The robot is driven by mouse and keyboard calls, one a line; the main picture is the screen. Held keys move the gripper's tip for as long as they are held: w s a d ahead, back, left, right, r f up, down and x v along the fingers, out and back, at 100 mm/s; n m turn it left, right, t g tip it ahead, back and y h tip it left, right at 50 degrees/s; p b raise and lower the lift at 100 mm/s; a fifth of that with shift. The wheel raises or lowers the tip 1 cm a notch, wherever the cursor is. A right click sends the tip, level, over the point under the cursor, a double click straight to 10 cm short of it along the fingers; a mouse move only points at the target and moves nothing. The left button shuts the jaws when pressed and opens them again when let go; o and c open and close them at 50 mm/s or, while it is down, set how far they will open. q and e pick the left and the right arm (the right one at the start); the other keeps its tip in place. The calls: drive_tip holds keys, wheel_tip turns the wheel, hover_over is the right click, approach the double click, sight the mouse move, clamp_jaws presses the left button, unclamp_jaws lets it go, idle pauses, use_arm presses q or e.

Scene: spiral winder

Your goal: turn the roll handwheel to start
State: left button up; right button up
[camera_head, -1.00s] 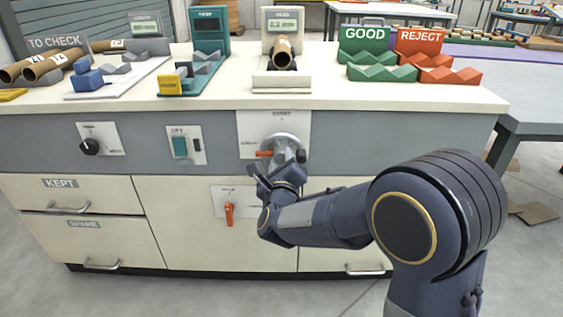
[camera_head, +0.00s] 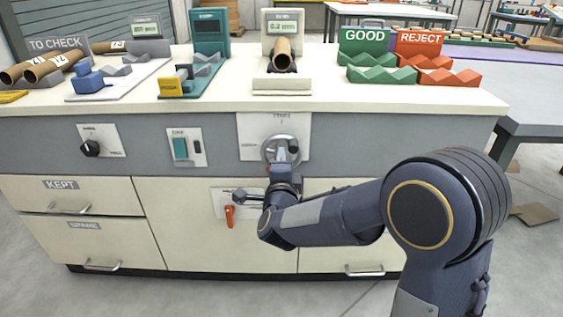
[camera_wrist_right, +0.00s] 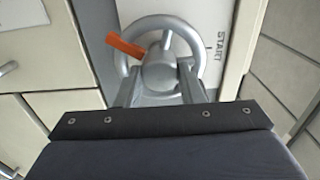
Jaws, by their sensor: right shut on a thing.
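The roll handwheel (camera_head: 281,146) is a grey metal wheel on a white plate in the grey upper panel. In the right wrist view the wheel (camera_wrist_right: 160,52) fills the upper middle, with its round hub and an orange pointer (camera_wrist_right: 125,46). The word START stands to its right there. My right gripper (camera_head: 282,160) is at the wheel's face and shut on it. In the right wrist view its two fingers (camera_wrist_right: 160,85) lie on either side of the hub, over the lower rim. The exact contact is partly hidden. My left gripper is out of view.
Below left is a plate with an orange handle (camera_head: 229,215), close to my right wrist. A black knob (camera_head: 91,148) and a green switch (camera_head: 180,149) are on the panel further left. Above, the worktop (camera_head: 350,98) holds tubes, gauges and GOOD and REJECT racks.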

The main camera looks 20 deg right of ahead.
drive_tip(key=shift+m+p, duration=9.05)
drive_tip(key=shift+m, duration=5.55)
drive_tip(key=o, duration=1)
